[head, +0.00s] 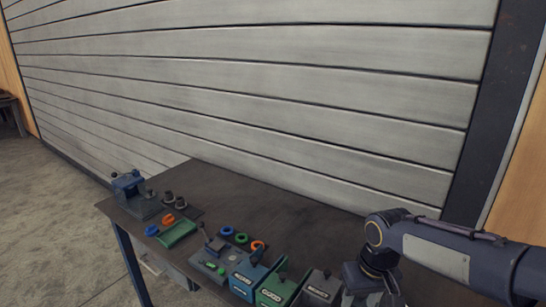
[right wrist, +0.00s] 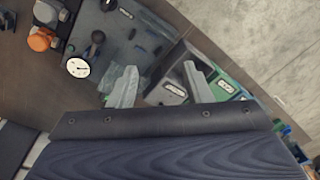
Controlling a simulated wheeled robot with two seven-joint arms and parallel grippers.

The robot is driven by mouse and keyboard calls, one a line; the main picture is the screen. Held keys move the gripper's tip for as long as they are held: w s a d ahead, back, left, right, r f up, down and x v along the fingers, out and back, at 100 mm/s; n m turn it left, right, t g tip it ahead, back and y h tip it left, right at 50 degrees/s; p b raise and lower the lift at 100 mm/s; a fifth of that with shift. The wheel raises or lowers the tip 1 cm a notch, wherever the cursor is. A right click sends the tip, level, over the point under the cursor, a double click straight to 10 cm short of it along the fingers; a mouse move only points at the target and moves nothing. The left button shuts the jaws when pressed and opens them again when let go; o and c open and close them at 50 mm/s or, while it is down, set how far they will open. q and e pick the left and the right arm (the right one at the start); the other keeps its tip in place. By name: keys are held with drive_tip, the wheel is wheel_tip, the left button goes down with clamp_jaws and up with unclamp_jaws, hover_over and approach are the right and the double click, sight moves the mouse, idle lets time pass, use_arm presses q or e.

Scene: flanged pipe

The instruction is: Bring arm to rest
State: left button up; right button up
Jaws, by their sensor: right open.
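My right arm comes in from the right in the head view, and its dark wrist and gripper (head: 376,290) are over the right end of the bench, partly cut off by the bottom edge. In the right wrist view the two grey fingers of the right gripper (right wrist: 161,82) stand apart with nothing between them. Beyond the fingers are a grey bin (right wrist: 172,88), a green bin (right wrist: 226,87) and a grey panel (right wrist: 125,35). My left gripper is not in view.
The dark workbench (head: 290,215) carries a blue vise (head: 127,184), a green tray (head: 178,234), several coloured rings and a blue bin (head: 248,277). A round gauge (right wrist: 78,67) and an orange part (right wrist: 41,39) show in the wrist view. The bench's back middle is clear before a slatted shutter (head: 270,90).

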drive_tip(key=s+d+r+m+t+y, duration=0.1)
drive_tip(key=s+t, duration=0.1)
drive_tip(key=s, duration=0.7)
drive_tip(key=s+d+r+m+t+y, duration=0.1)
drive_tip(key=s+m+t, duration=0.1)
drive_tip(key=s, duration=0.8)
drive_tip(key=shift+s+t+y, duration=0.25)
drive_tip(key=shift+t+y, duration=0.15)
